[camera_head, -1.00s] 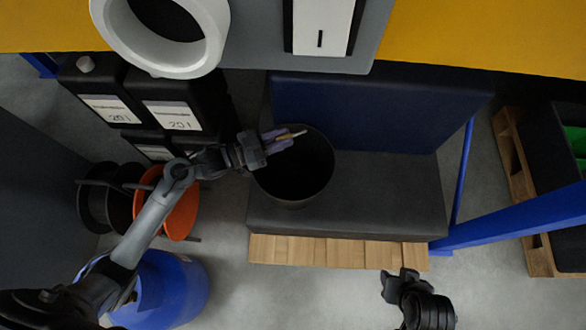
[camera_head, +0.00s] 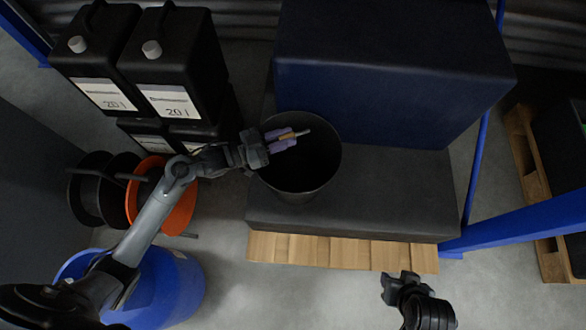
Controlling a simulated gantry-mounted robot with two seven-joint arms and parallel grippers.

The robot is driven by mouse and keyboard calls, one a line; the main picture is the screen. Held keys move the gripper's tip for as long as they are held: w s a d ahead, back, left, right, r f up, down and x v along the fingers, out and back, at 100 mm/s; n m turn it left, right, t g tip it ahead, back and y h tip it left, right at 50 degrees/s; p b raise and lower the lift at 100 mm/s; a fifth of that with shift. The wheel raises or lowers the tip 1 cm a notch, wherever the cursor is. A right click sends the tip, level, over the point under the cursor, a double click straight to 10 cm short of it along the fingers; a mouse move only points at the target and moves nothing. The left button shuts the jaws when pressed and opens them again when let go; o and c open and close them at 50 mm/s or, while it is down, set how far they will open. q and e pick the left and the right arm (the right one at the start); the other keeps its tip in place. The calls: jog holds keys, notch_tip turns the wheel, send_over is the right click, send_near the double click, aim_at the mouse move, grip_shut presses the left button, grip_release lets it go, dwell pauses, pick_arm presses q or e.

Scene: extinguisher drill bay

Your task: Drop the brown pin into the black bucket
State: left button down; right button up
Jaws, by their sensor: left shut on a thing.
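The black bucket (camera_head: 300,188) stands on a dark grey padded block at the centre of the head view, its open mouth facing up. My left gripper (camera_head: 282,141) reaches in from the left over the bucket's mouth, near its upper left rim. Its purple fingers are shut on the brown pin (camera_head: 289,136), whose pale tip (camera_head: 304,132) points right over the opening. The fingers hide part of the pin. My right gripper (camera_head: 402,276) is at the bottom right, away from the bucket. A small gap shows between its fingers, and I see nothing in it.
Black 20 l canisters (camera_head: 172,65) stand left of the bucket. Below them are an orange reel (camera_head: 178,208) and a blue drum (camera_head: 180,285). A dark blue block (camera_head: 380,95) rises behind the bucket. A blue beam (camera_head: 530,220) crosses at the right. Bare grey padding (camera_head: 390,190) lies right of the bucket.

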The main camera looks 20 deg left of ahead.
pick_arm(q)
jog(key=c, duration=0.9)
grip_release()
jog(key=shift+s+a+r+p, duration=0.1)
jog(key=shift+s+a+p, duration=0.2)
jog(key=shift+a, duration=0.05)
jog(key=p+v, duration=0.3)
jog(key=v, duration=0.7)
jog(key=shift+p, duration=0.3)
